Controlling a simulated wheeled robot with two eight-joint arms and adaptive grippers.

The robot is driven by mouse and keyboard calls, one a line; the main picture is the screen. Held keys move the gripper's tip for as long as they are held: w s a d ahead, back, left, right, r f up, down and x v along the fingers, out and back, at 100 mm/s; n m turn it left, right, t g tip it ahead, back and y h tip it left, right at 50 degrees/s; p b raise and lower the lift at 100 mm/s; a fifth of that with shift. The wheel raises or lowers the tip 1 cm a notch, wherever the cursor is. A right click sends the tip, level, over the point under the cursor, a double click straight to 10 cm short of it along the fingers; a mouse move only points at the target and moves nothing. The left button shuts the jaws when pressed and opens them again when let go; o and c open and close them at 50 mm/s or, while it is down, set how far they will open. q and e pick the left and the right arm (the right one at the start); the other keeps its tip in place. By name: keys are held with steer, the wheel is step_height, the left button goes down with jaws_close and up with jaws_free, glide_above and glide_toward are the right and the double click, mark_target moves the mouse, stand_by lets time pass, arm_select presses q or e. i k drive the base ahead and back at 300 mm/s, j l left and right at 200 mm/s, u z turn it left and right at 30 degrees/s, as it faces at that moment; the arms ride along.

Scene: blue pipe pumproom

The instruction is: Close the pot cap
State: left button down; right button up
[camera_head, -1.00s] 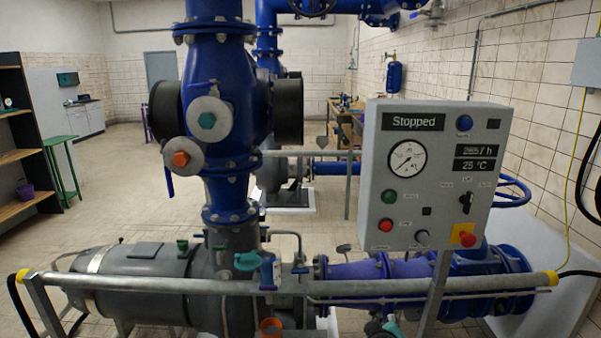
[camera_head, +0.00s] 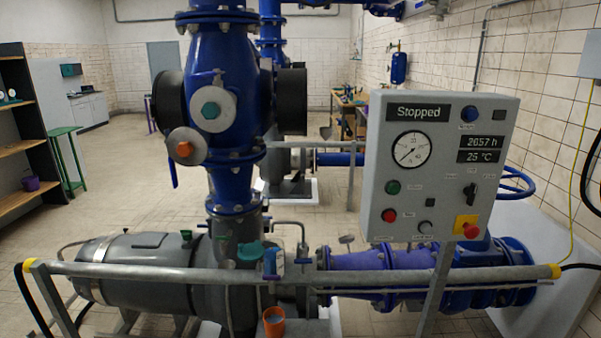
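A teal cap-like piece (camera_head: 250,252) sits on the grey pump body behind the front rail, next to a small blue part (camera_head: 270,264). Neither of my grippers is in view.
A grey rail (camera_head: 150,272) crosses the front. The control panel (camera_head: 440,170) reads "Stopped" and stands at right. A tall blue pipe and valve (camera_head: 228,75) rise in the middle. The tiled floor at left is mostly clear, beside a shelf (camera_head: 20,150).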

mark_target(254, 252)
steer(key=i+l, duration=0.15)
steer(key=i, duration=0.3)
steer(key=u, duration=1.65)
